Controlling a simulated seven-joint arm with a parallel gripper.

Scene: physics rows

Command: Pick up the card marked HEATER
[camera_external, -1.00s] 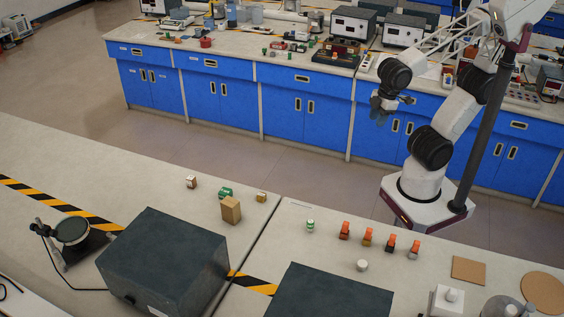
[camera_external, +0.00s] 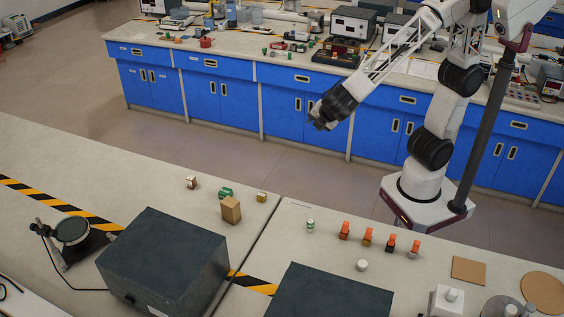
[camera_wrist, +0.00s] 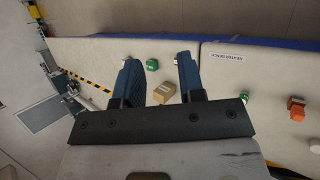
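A pale strip with dark lettering that seems to read HEATER BENCH (camera_wrist: 228,57) lies flat on the right-hand bench in the wrist view. I cannot make out a separate card marked HEATER. My gripper (camera_external: 318,123) is in the air over the aisle, beyond the near benches. In the wrist view its two dark blue fingers (camera_wrist: 156,59) are apart with nothing held. Between and below them show a green piece (camera_wrist: 152,65) and a brown block (camera_wrist: 164,93) on the bench. The fingers hide part of the bench.
Several orange-topped pieces (camera_external: 367,237) stand in a row on the right near bench, beside a white round piece (camera_external: 362,265). Large dark boxes (camera_external: 165,260) stand at the front. A small white-and-brown piece (camera_external: 191,182) and gold piece (camera_external: 261,197) flank the green piece.

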